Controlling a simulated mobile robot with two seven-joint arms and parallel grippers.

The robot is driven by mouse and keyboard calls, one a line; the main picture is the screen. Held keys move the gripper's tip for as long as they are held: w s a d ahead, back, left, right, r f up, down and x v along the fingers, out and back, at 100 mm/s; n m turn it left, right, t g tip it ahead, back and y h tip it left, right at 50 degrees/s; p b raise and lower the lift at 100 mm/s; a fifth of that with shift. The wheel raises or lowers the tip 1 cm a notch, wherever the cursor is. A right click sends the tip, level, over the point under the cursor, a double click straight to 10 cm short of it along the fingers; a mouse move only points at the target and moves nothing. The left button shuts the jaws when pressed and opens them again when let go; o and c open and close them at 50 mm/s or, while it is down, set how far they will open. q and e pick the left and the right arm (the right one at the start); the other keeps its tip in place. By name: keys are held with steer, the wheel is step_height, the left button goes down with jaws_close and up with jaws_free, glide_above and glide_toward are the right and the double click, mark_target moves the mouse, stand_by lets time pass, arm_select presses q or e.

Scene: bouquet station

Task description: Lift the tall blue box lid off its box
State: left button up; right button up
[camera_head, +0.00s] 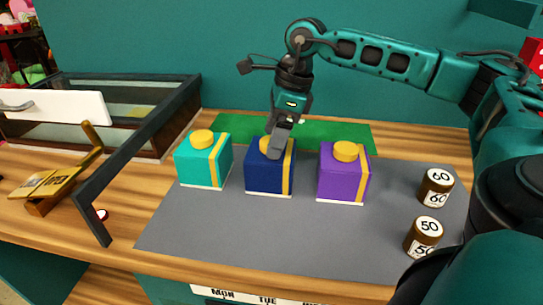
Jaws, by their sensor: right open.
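The blue box (264,180) stands upright on the grey mat, between a teal box and a purple box. It has a yellow ribbon stripe down its right side and a white base edge. A round yellow knob (263,145) is on its lid and is partly hidden by my right gripper. The lid sits on the box, and the seam is too small to see. My right gripper (275,152) points down over the lid at the knob, with its jaws open. I cannot tell whether its fingers touch the knob. My left gripper is not in view.
The teal box (201,165) and purple box (343,178) stand close on either side. Two brown weights, marked 60 (435,187) and 50 (423,237), are at the right. A glass-topped case (128,90) is at the left. The grey mat (230,235) is clear in front.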

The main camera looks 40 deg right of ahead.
steer(key=shift+c, duration=0.6)
steer(key=c, duration=1.3)
steer(key=shift+r, duration=0.1)
step_height(320, 180, up, 20)
steer(key=p, duration=0.2)
steer(key=shift+p, duration=0.45)
